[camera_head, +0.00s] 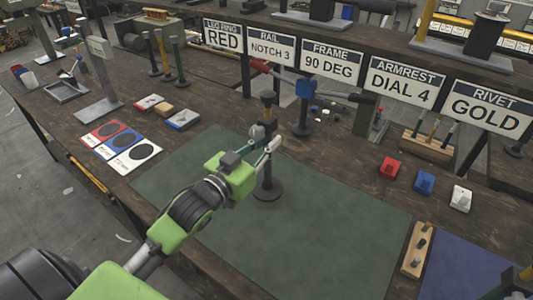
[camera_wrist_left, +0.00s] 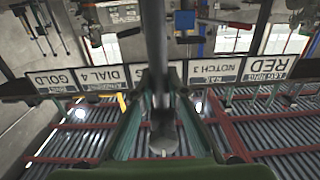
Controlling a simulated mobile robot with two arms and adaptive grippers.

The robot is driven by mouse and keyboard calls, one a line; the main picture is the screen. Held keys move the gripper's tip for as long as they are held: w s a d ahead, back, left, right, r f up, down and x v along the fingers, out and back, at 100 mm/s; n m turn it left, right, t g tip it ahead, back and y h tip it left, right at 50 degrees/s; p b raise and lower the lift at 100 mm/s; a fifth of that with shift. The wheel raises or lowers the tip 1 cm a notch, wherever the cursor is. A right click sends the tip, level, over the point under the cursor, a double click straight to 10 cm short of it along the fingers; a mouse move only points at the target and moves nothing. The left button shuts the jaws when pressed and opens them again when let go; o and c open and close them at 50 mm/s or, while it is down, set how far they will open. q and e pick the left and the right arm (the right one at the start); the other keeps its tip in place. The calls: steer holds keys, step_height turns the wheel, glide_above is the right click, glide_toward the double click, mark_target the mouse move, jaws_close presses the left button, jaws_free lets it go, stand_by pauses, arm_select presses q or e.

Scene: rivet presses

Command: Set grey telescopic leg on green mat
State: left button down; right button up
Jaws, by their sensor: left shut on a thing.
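The grey telescopic leg (camera_head: 267,180) stands upright with its round dark base over the green mat (camera_head: 340,235), near the mat's back edge. I cannot tell for sure whether the base touches the mat. My left gripper (camera_head: 266,143) comes in from the left and is shut on the leg's upper shaft. In the left wrist view the leg's dark shaft (camera_wrist_left: 155,45) runs between the fingers of the left gripper (camera_wrist_left: 158,95). The fingers hide part of the shaft.
A post with a blue collar (camera_head: 304,90) stands just behind the leg. Red (camera_head: 390,167), blue (camera_head: 424,182) and white (camera_head: 460,198) blocks sit at right. A wooden peg holder (camera_head: 415,250) stands beside the blue mat (camera_head: 455,270). The green mat's front is clear.

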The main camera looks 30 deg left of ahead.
arm_select(q)
steer(key=shift+w+a+f, duration=0.3)
steer(key=shift+w+f, duration=0.05)
steer(key=shift+f, duration=0.05)
step_height(320, 180, down, 3)
steer(key=shift+f, duration=0.2)
arm_select(e)
steer(key=shift+d+r, duration=0.2)
steer(key=shift+d, duration=0.1)
arm_select(q)
steer(key=shift+f, duration=0.15)
steer(key=c, duration=2)
jaws_free()
